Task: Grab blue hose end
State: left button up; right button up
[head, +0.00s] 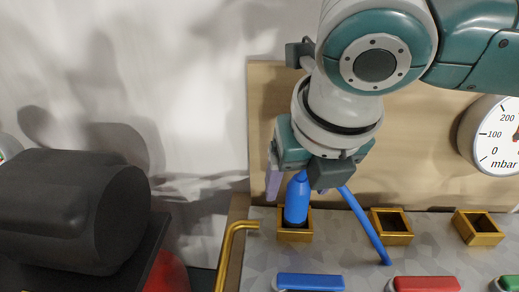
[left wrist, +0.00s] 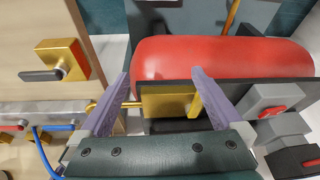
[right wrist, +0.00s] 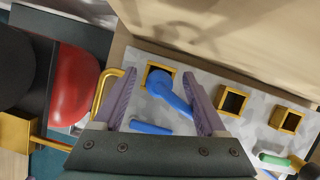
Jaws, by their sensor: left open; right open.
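The blue hose end (head: 297,200) is a thick blue piece upright in a gold square socket (head: 296,235); a thin blue hose (head: 367,230) slants down right nearby. My right gripper (head: 296,188) is open above and around the hose end's top. In the right wrist view the blue hose end (right wrist: 160,82) lies between the spread fingers of my right gripper (right wrist: 160,74), with no clear grip on it. My left gripper (left wrist: 160,73) is open and empty, facing a gold block (left wrist: 170,103) before a red tank (left wrist: 220,60). It is outside the head view.
Two empty gold sockets (head: 391,227) (head: 478,228) stand to the right on the grey panel. Blue (head: 310,282) and red (head: 424,284) handles lie in front. A gold pipe (head: 231,240) is left of the hose end. A dark cylinder (head: 65,210) and pressure gauge (head: 494,137) flank the area.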

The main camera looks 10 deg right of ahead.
jog(key=shift+w+f, duration=0.1)
jog(key=shift+f, duration=0.15)
grip_shut()
dwell(0.4)
